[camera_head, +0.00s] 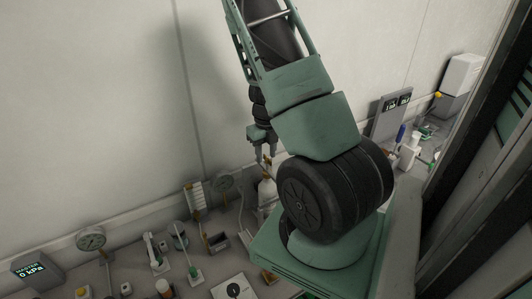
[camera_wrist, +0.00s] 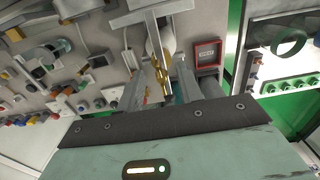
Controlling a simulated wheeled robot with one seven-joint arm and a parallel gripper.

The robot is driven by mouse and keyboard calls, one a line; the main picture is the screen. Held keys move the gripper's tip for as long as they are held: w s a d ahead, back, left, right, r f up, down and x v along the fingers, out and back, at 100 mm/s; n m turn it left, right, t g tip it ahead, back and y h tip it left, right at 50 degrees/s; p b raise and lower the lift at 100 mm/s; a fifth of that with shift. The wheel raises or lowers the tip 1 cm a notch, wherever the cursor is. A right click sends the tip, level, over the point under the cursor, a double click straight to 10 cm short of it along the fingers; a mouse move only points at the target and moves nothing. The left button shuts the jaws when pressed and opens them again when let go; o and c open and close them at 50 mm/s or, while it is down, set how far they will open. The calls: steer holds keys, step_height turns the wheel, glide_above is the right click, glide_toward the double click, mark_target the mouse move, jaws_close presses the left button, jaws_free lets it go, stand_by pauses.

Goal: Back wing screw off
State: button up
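My gripper (camera_head: 265,159) points down above the bench near the back wall, with its two fingers apart. Just below it in the camera_head view stands a pale upright device (camera_head: 267,190) with a small brass-coloured top. In the camera_wrist view a slim brass-coloured fitting (camera_wrist: 161,76) shows between my gripper's fingers (camera_wrist: 158,88), with a grey T-shaped bar (camera_wrist: 150,13) beyond it. I cannot tell whether the fingers touch the fitting. The wing screw is too small to make out for certain; it may be part of this brass fitting.
Dial gauges (camera_head: 91,238) and several small testers stand along the bench to the left. A display box reading 0 kPa (camera_head: 37,270) is at the far left. A panel with digits (camera_head: 392,108) and bottles stand at the right.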

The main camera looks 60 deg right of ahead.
jaws_close()
steer(key=shift+n, duration=0.3)
